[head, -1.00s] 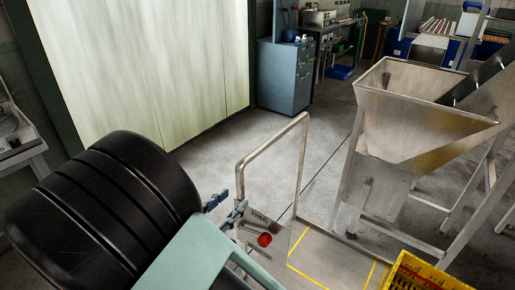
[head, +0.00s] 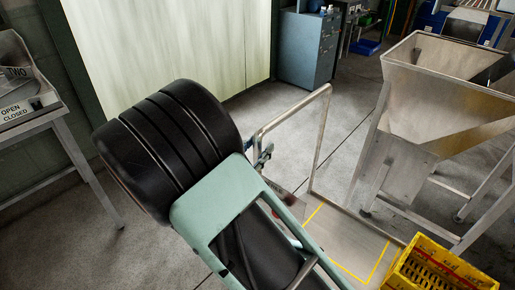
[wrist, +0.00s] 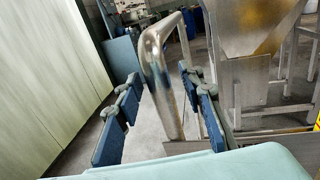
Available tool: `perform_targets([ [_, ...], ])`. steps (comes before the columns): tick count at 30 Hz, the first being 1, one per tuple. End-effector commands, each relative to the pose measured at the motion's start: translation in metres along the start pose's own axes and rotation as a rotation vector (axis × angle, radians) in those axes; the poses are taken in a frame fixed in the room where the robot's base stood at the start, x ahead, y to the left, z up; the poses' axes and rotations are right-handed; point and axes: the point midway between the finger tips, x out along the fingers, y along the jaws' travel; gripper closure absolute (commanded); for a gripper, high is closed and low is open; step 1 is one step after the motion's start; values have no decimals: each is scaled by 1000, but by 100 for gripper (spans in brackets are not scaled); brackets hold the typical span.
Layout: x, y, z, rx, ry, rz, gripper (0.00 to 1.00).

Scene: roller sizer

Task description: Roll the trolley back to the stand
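The trolley is a low flat metal deck (head: 335,243) with yellow lines on it and an upright tubular push handle (head: 323,125). My gripper (head: 263,156) is at the near left post of the handle. In the wrist view the handle tube (wrist: 157,75) stands between the two blue fingers of my gripper (wrist: 163,112), with gaps on both sides; the gripper is open. My arm hides the handle's lower left part. Which thing is the stand is not certain; a metal hopper on a legged frame (head: 384,165) stands right of the trolley.
A yellow crate (head: 436,262) sits at the deck's right end. A metal table (head: 66,120) with signs reading TWO, OPEN and CLOSED is at left. A blue-grey cabinet (head: 306,50) stands at the back by the pale door (head: 170,40). Bare floor lies behind the handle.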

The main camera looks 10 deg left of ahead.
Motion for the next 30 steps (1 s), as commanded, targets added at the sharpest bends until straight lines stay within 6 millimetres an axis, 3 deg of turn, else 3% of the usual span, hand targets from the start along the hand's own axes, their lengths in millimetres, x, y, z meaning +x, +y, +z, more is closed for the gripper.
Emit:
perform_targets([
  [8,1,0,0,0,0,0,65],
  [18,1,0,0,0,0,0,100],
  [30,1,0,0,0,0,0,100],
])
